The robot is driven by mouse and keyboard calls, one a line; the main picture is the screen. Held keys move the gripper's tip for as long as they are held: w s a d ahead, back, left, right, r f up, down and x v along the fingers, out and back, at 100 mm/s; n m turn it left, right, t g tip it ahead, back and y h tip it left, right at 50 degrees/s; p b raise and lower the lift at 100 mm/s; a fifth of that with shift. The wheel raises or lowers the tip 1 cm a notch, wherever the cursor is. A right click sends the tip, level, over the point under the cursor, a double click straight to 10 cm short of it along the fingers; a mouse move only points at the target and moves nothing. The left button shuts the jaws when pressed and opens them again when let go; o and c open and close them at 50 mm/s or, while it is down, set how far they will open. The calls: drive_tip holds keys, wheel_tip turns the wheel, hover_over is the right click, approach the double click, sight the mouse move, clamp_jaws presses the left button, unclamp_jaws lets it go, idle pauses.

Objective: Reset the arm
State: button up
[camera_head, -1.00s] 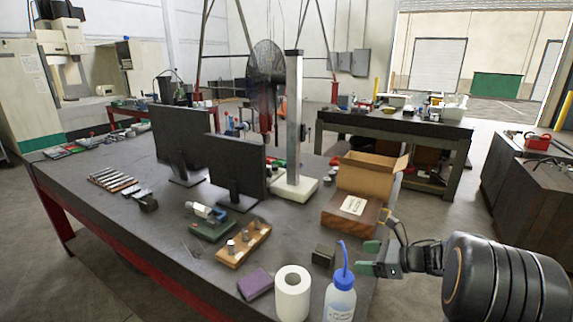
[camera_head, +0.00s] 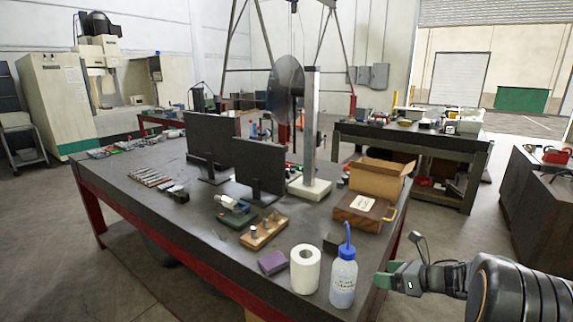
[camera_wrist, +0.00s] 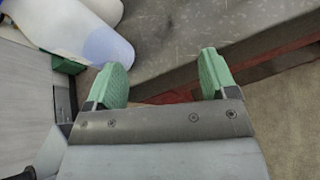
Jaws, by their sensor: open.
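My gripper (camera_head: 384,276) is at the right front corner of the dark workbench (camera_head: 130,178), just right of a white squeeze bottle with a blue cap (camera_head: 343,280). In the wrist view my gripper (camera_wrist: 166,80) shows two green fingers spread apart with nothing between them. The workbench edge (camera_wrist: 220,50) and the floor lie beyond the fingertips. The bottle shows at the upper left of the wrist view (camera_wrist: 75,30). My arm reaches in from the lower right of the head view.
A white paper roll (camera_head: 305,269), a purple block (camera_head: 272,263) and a small dark block (camera_head: 331,243) stand near the bottle. An open cardboard box (camera_head: 380,178) and a wooden box (camera_head: 350,212) sit behind. Open floor (camera_head: 440,235) lies right of the bench.

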drive_tip(key=w+d+f+m+t+h, duration=0.25)
drive_tip(key=d+m+h, duration=0.55)
drive_tip(key=m, duration=0.7)
drive_tip(key=s+d+r+m+g+h, duration=0.25)
drive_tip(key=s+m+h, duration=0.35)
drive_tip(key=m, duration=1)
drive_tip(key=s+a+r+m+g+y, duration=0.2)
drive_tip(key=s+a+m, duration=0.4)
drive_tip(key=s+a, duration=0.2)
drive_tip(key=s+a+r+m+g+y, duration=0.1)
drive_tip(key=s+a+m+g+y, duration=0.1)
drive_tip(key=s+a+m, duration=0.4)
drive_tip(key=shift+s+a+r+g, duration=0.35)
drive_tip(key=shift+s+a, duration=1.4)
drive_tip(key=shift+a, duration=2)
